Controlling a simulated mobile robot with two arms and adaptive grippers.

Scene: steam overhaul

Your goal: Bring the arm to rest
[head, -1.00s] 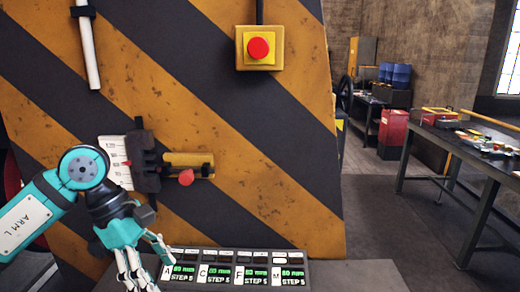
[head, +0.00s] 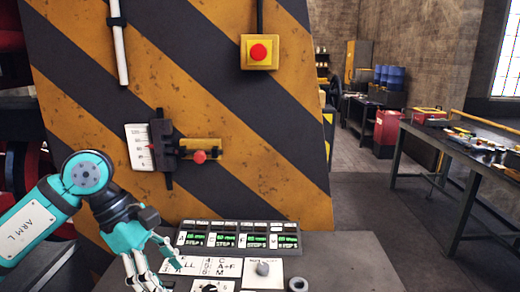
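My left arm comes in from the left edge, bent at a teal joint. Its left gripper (head: 168,276) points down over the left part of the control desk. Its fingers look spread and nothing shows between them, though the lower tips run to the bottom edge of the head view. My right gripper is out of view.
The desk (head: 345,262) carries a step display panel (head: 238,238) and a white plate with a grey knob (head: 263,268). Behind stands a striped machine panel (head: 290,120) with a red stop button (head: 259,52) and a red-knobbed slider (head: 199,157).

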